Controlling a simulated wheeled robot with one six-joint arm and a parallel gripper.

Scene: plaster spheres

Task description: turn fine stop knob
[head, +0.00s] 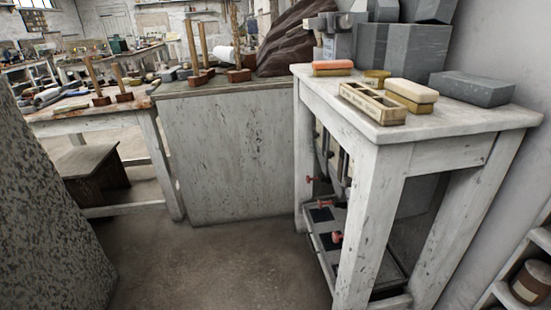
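Several small red knobs show on equipment under a white worn table at the right. One red knob (337,237) sits low, near the table's front leg. Another red knob (311,180) sticks out to the left, higher up. A third red piece (325,203) lies between them. They are small and partly hidden by the table legs, and I cannot tell which is the fine stop knob. The dark-topped machine base (318,214) rests on the low shelf. My gripper is not in view.
The white table (450,125) holds sponges, a wooden box (372,102) and grey blocks (471,88). A pale cabinet (230,155) closes the space behind. A speckled grey mass (50,200) fills the left edge. The floor (215,265) between is clear. Shelves (527,270) stand at lower right.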

